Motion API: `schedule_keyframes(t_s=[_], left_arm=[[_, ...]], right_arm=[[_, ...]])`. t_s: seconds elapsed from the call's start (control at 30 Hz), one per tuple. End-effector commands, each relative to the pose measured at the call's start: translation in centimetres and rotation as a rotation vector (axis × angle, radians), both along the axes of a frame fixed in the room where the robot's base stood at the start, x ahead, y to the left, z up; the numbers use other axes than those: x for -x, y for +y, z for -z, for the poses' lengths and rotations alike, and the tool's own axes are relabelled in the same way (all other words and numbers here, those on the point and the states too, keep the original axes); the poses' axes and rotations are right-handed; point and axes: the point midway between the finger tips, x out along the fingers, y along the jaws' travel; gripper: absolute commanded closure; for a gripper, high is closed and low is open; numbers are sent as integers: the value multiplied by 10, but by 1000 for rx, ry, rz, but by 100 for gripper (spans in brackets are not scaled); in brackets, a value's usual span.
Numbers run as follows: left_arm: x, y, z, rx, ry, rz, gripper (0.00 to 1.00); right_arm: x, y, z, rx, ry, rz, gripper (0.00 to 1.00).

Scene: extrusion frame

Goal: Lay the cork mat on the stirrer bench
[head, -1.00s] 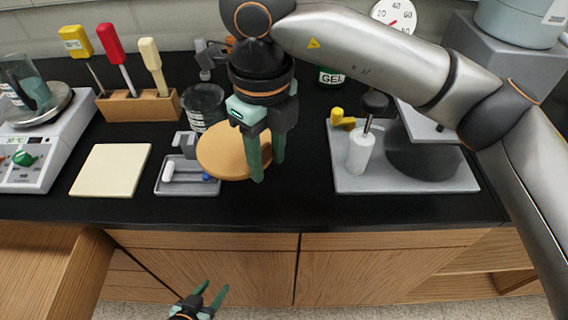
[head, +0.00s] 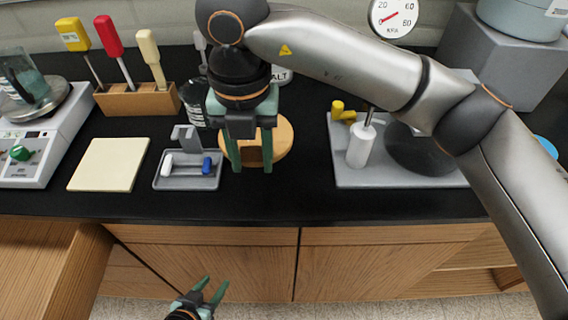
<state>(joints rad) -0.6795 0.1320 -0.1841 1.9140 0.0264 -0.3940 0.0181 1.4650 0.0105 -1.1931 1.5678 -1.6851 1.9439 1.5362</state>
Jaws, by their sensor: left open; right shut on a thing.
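The round tan cork mat (head: 285,138) is at the middle of the black bench top (head: 285,205). My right gripper (head: 252,168) points down in front of the mat and is shut on it, hiding its left part. I cannot tell whether the mat touches the bench or is just above it. My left gripper (head: 213,285) is open and empty, low in front of the wooden cabinet doors, below the bench edge.
A grey tray (head: 187,184) with small white and blue pieces and a cream square pad (head: 108,165) lie left of the mat. A screwdriver-like tool rack (head: 138,102) stands behind. A grey stand base (head: 395,178) is at right. The bench between mat and stand is clear.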

Motion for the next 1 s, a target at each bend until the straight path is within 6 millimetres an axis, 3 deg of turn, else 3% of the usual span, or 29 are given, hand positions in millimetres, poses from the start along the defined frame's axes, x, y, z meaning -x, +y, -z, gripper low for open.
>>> schedule_keyframes(t_s=[0.1,0.3,0.57,0.8,1.0], left_arm=[[0,0,-7,0,-1,0,50],[0,0,-12,0,-1,0,50],[-1,0,-14,0,-1,0,50],[-1,0,-25,0,-1,0,50],[-1,0,-23,0,-1,0,50]], right_arm=[[-19,-20,17,2,5,4,100],[-36,-38,49,1,2,0,100],[-45,-46,64,1,1,-1,100],[-47,-48,95,1,2,-2,100],[-47,-48,98,1,-1,-3,100]])
